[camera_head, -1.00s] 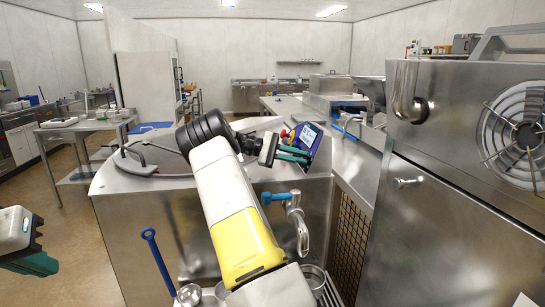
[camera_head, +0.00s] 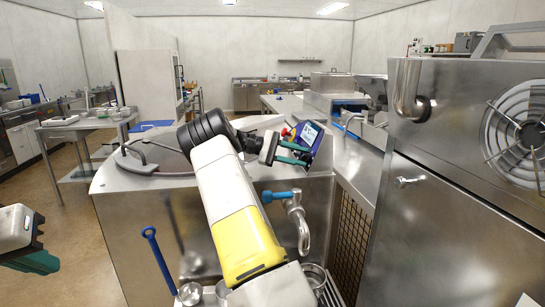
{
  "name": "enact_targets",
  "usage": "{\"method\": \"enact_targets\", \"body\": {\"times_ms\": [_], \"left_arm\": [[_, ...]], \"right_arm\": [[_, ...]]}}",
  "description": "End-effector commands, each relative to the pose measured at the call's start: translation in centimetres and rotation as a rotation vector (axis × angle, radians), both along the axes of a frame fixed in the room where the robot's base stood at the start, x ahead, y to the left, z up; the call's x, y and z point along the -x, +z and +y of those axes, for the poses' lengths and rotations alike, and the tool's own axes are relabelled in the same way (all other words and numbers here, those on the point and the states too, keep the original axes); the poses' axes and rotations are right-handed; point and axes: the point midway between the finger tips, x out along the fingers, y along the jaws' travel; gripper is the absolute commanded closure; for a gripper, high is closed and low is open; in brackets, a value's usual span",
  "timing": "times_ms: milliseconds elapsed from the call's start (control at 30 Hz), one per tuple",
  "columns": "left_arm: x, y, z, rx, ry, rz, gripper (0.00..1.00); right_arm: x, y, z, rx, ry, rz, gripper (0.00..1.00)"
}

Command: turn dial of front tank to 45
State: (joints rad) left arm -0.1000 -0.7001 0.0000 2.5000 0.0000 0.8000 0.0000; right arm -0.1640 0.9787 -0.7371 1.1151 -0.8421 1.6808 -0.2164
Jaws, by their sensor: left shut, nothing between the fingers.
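The front steel tank (camera_head: 125,235) stands in the middle, with a control panel (camera_head: 318,149) at its top right corner. The panel is dark blue with a lit screen (camera_head: 309,134) and a red button (camera_head: 285,132). My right gripper (camera_head: 299,155) is at the panel's lower left part, its two teal fingers spread apart. I cannot make out the dial; the fingers cover that part of the panel. I cannot tell whether the fingers touch the panel. My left gripper (camera_head: 40,262) is at the lower left edge, shut and empty, away from the tank.
A steel tap with a blue handle (camera_head: 281,196) sticks out of the tank's front. A blue-handled tool (camera_head: 158,260) stands before the tank. A tall steel cabinet (camera_head: 455,225) with a fan closes off the right. A side table (camera_head: 75,124) stands at the left, with free floor near it.

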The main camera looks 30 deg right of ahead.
Motion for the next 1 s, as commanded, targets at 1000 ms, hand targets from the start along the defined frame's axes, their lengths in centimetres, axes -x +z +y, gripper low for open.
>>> {"method": "enact_targets", "body": {"times_ms": [1000], "left_arm": [[0.0, 0.0, 0.0, 0.0, 0.0, 0.0, 1.0]], "right_arm": [[-4.7, 1.6, 6.0, -0.01, 0.011, 0.005, 0.68]]}}
